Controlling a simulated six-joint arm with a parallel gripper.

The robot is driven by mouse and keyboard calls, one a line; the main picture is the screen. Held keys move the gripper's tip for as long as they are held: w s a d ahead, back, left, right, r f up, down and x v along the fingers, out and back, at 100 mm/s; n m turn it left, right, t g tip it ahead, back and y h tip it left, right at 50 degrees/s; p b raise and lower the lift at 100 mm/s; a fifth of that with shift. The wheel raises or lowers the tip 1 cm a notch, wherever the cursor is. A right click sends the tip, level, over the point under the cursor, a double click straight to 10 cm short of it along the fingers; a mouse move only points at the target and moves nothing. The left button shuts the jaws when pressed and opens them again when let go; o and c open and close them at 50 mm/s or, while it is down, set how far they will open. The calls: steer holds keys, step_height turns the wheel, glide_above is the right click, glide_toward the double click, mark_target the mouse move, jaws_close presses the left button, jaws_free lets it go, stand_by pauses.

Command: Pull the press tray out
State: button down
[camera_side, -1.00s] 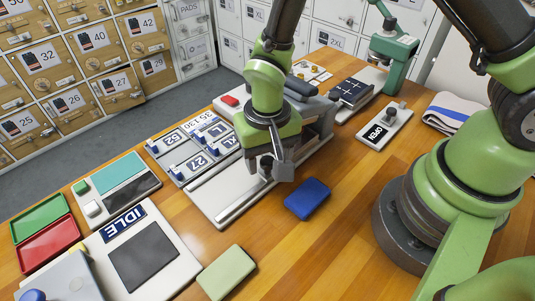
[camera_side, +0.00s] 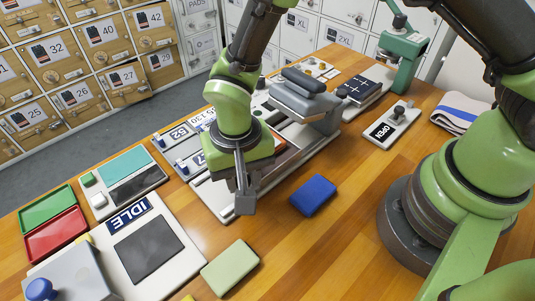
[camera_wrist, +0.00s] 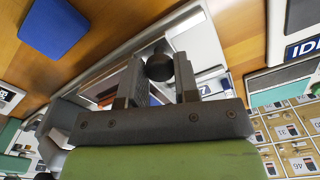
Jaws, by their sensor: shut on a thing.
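The heat press (camera_side: 305,100) stands on a pale base with rails, its grey upper part at the far end. My gripper (camera_side: 244,195) is low over the near end of the rails. In the wrist view my gripper (camera_wrist: 158,82) is shut on a dark round knob (camera_wrist: 159,66), which I take for the press tray's handle. Behind my gripper, part of the press tray (camera_side: 284,151) shows with an orange-brown surface, between my gripper and the press's upper part. My gripper and wrist hide the rest of the tray and the knob in the side view.
A blue block (camera_side: 313,195) lies just right of the rails. A pale green pad (camera_side: 230,267) lies in front. Numbered tiles (camera_side: 181,133) stand close on the left. An IDLE panel (camera_side: 145,250) is at the front left. Bare wood lies right of the blue block.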

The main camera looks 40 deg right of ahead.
steer(key=a, duration=0.5)
steer(key=c, duration=0.9)
jaws_free()
steer(key=shift+o, duration=0.2)
step_height(320, 180, up, 10)
